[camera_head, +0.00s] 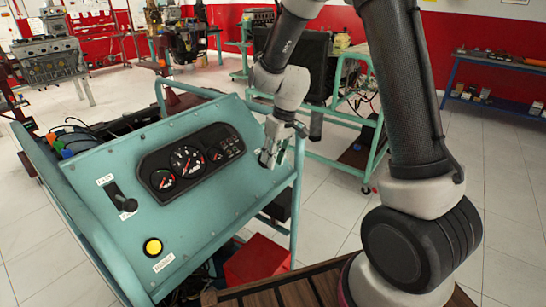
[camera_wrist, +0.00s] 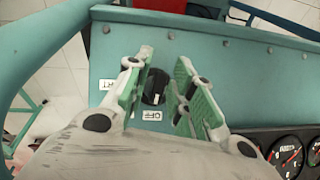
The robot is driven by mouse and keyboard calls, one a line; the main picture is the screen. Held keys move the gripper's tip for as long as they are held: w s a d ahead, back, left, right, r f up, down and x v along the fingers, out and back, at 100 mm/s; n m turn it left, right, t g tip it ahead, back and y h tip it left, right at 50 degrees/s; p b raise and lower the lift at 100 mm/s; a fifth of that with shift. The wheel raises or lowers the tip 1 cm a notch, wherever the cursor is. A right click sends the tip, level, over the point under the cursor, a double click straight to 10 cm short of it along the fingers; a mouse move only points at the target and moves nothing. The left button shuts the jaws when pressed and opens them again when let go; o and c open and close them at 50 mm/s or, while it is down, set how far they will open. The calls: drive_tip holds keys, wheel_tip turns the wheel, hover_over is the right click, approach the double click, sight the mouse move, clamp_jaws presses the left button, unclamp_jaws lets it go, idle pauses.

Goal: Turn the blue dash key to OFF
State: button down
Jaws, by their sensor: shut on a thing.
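The blue-green dash panel (camera_head: 95,185) stands tilted in front of me; it fills much of the wrist view (camera_wrist: 225,75). The dash key (camera_wrist: 155,88) is a dark round switch with a pale mark, seen between my green-padded fingers in the wrist view. My gripper (camera_wrist: 157,80) is shut on it, one finger at each side. An OFF label (camera_wrist: 152,115) sits beside the key, and a partly covered label ending in RT (camera_wrist: 107,84) is beside the left finger. In the head view my gripper (camera_head: 271,153) is at the panel's right end and hides the key.
Black gauges (camera_head: 187,162) sit mid-panel, close to my gripper's side. A black lever (camera_head: 121,198) and a yellow button (camera_head: 152,247) are on the panel's left part. A red box (camera_head: 257,262) stands below the panel. Other engine stands are behind, and a blue shelf (camera_head: 495,95) is at right.

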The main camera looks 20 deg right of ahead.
drive_tip(key=shift+n+t+h, duration=0.3)
drive_tip(key=shift+n+h, duration=0.2)
drive_tip(key=shift+n, duration=0.4)
drive_tip(key=c, duration=1.5)
unclamp_jaws()
drive_tip(key=shift+r, duration=0.1)
drive_tip(key=r, duration=0.4)
drive_tip(key=s+r, duration=0.1)
drive_tip(key=r, duration=0.2)
drive_tip(key=d+r, duration=0.1)
drive_tip(key=r, duration=0.3)
drive_tip(key=shift+s+d+r, duration=0.1)
drive_tip(key=shift+s+r, duration=0.2)
drive_tip(key=shift+r, duration=0.05)
